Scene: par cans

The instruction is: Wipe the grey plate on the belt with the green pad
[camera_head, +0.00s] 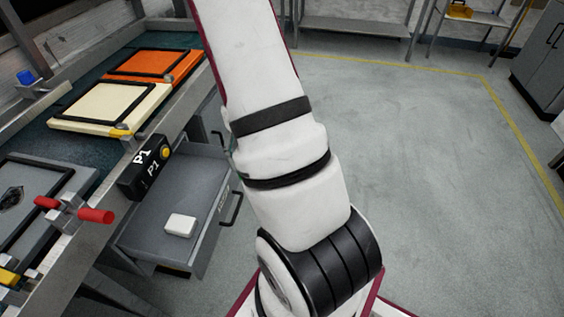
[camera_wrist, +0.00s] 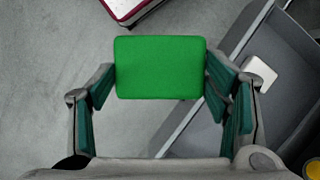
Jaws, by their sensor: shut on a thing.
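The green pad (camera_wrist: 158,58) is a flat rectangle with rounded corners in the wrist view. My gripper (camera_wrist: 160,82) is shut on it, with a finger at its left and right edges. The pad is over the floor, beside an open drawer. In the head view my arm hides the gripper and nearly all of the pad. The grey plate (camera_head: 38,222) lies on the belt at the left edge of the head view, partly cut off. It has a black square frame line and a dark smudge. A clamp with red handles (camera_head: 75,214) stands at its right edge. My gripper is away from the plate.
The open grey drawer (camera_head: 190,205) holds a white block (camera_head: 181,224). A black P1 box (camera_head: 145,172) with a yellow button sits on the belt's edge. Cream (camera_head: 75,115) and orange (camera_head: 180,64) plates lie farther along. Open floor (camera_head: 420,150) lies to the right.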

